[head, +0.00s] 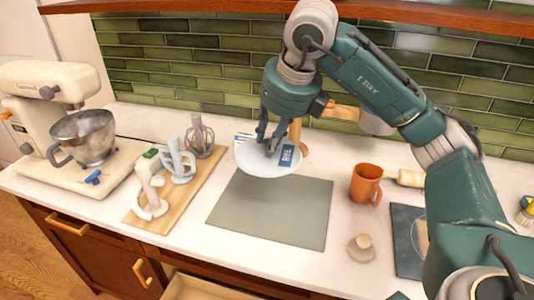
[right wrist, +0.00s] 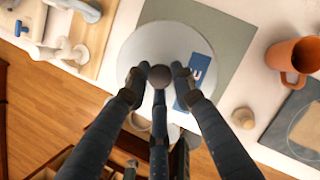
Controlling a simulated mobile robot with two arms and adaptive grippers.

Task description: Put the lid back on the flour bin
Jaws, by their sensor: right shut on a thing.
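The lid (head: 258,160) is a pale round disc with a blue label bearing white lettering. It is held above the counter, over the back edge of the grey-green mat. My right gripper (head: 270,142) is shut on the lid's dark round knob. In the right wrist view, the fingers (right wrist: 158,76) close around the knob at the middle of the lid (right wrist: 150,45). I cannot clearly make out the flour bin; a small striped white thing (head: 242,138) shows just behind the lid. My left gripper is not in view.
A mixer (head: 40,110) and a wooden board (head: 160,205) with whisk-like tools stand on the left. An orange mug (head: 366,184) and a small beige object (head: 360,247) are right of the mat (head: 275,215). The mat's front is clear. A drawer (head: 200,290) is open below.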

